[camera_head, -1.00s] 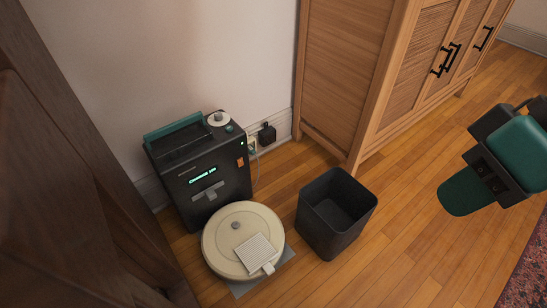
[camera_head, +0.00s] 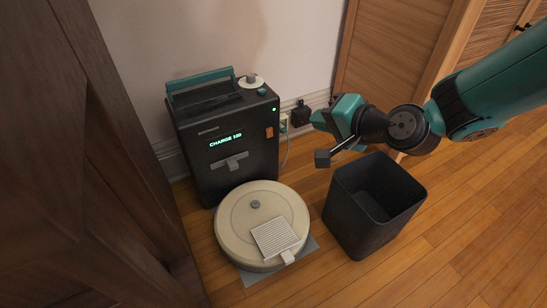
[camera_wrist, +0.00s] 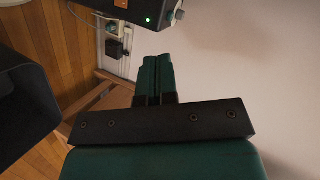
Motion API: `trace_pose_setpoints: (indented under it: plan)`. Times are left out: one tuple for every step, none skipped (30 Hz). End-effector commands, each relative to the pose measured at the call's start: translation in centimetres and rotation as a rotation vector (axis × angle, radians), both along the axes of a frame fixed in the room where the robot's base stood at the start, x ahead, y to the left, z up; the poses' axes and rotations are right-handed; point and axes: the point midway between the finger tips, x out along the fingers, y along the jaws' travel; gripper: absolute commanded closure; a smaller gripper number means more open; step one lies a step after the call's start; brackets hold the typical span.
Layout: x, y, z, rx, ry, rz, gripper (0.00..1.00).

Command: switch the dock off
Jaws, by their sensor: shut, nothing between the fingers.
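The dock (camera_head: 228,155) is a dark box against the wall, with a teal handle on top and a lit display reading "CHARGE 100". An orange switch (camera_head: 269,132) sits at the right of its front, below a small green light (camera_head: 274,109). In the wrist view the dock's edge (camera_wrist: 140,8) shows at the top, with the green light lit and the orange switch (camera_wrist: 121,3) cut by the frame. My gripper (camera_head: 315,119) is right of the dock, apart from it. Its teal fingers (camera_wrist: 158,62) are together and empty.
A cream robot vacuum (camera_head: 262,222) sits before the dock on a grey plate. A black bin (camera_head: 372,215) stands below my arm. A plug adapter (camera_head: 300,114) and cable are at the wall socket. A wooden cabinet (camera_head: 385,60) stands right; a dark wooden piece (camera_head: 110,150) stands left.

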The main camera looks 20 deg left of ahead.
Motion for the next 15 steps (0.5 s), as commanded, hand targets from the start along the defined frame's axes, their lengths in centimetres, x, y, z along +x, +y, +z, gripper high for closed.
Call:
trace_pose_setpoints:
  plan:
    - [0.7, 1.4, -5.4, 0.065, 0.026, -0.050, 1.00]
    - [1.1, 2.0, -7.1, 0.111, 0.036, -0.084, 1.00]
    - [1.6, 2.7, -9.3, 0.169, 0.049, -0.127, 1.00]
    - [1.8, 3.1, -10.8, 0.208, 0.057, -0.158, 1.00]
    - [2.0, 3.4, -12.2, 0.245, 0.065, -0.185, 1.00]
    - [2.2, 3.7, -13.9, 0.288, 0.075, -0.218, 1.00]
    - [2.3, 3.8, -14.9, 0.317, 0.081, -0.239, 1.00]
    - [2.3, 3.9, -15.8, 0.341, 0.086, -0.257, 1.00]
    - [2.4, 4.0, -16.8, 0.370, 0.090, -0.279, 1.00]
    - [2.4, 4.0, -17.3, 0.387, 0.092, -0.291, 1.00]
    - [2.4, 4.1, -17.7, 0.400, 0.095, -0.300, 1.00]
    - [2.4, 4.1, -18.2, 0.414, 0.097, -0.311, 1.00]
    - [2.4, 4.1, -18.3, 0.423, 0.099, -0.316, 1.00]
    - [2.4, 4.1, -18.4, 0.429, 0.098, -0.320, 1.00]
    - [2.4, 4.1, -18.4, 0.432, 0.099, -0.322, 1.00]
